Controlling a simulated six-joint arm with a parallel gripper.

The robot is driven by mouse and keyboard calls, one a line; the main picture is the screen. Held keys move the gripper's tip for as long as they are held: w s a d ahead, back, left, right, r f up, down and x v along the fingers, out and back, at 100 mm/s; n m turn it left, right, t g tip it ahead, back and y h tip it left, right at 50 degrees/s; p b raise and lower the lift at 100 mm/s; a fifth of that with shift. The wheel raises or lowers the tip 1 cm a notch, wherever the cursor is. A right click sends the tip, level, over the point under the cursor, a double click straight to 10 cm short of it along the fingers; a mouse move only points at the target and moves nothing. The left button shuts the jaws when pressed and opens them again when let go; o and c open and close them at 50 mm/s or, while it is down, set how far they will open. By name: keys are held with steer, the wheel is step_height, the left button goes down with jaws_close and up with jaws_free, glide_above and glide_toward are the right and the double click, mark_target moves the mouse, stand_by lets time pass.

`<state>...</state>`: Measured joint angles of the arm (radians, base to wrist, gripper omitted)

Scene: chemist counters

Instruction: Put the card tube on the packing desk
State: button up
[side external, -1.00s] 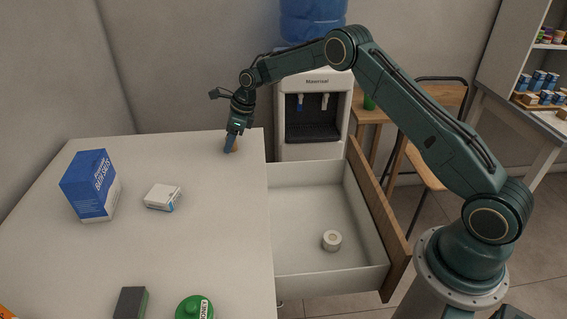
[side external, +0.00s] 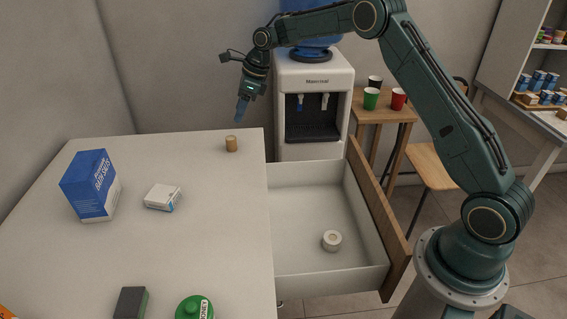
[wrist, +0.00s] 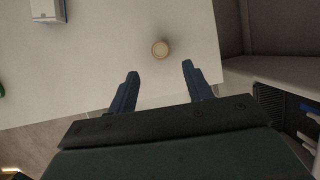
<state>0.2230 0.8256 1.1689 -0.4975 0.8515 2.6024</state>
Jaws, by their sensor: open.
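The card tube (side external: 231,144) is a small brown cylinder standing upright near the far right corner of the white desk (side external: 205,240). In the wrist view the tube (wrist: 160,49) shows from above as a round tan top, ahead of and between the fingers. My gripper (side external: 241,109) is open and empty, above the tube and apart from it. In the wrist view both fingers of my gripper (wrist: 160,72) are spread with nothing between their tips.
A blue bath salts box (side external: 90,187), a small white box (side external: 163,197), a dark block (side external: 131,303) and a green-lidded item (side external: 194,308) are on the desk. An open drawer (side external: 300,210) holds a white roll (side external: 331,240). A water dispenser (side external: 314,100) stands behind.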

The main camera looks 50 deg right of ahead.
steer(key=shift+s+d+r, duration=0.15)
steer(key=shift+s+r, duration=0.05)
steer(key=shift+r, duration=0.35)
steer(key=shift+r, duration=0.1)
steer(key=s+a+r+n+t+h, duration=0.1)
steer(key=s+a+r+n, duration=0.2)
steer(key=s+r+n, duration=0.6)
steer(key=s+a+r+n+h, duration=0.15)
steer(key=s+r+n, duration=0.25)
steer(key=s+r, duration=0.5)
steer(key=s+f+n, duration=0.2)
steer(key=s+n, duration=0.5)
steer(key=s, duration=0.6)
steer(key=s+f+n+t, duration=0.1)
steer(key=s+f+n, duration=0.2)
steer(key=s+n, duration=0.4)
steer(key=s, duration=0.6)
steer(key=shift+s+a+n, duration=0.3)
steer(key=shift+s, duration=0.05)
steer(key=shift+f+h, duration=0.1)
steer(key=shift+h, duration=0.15)
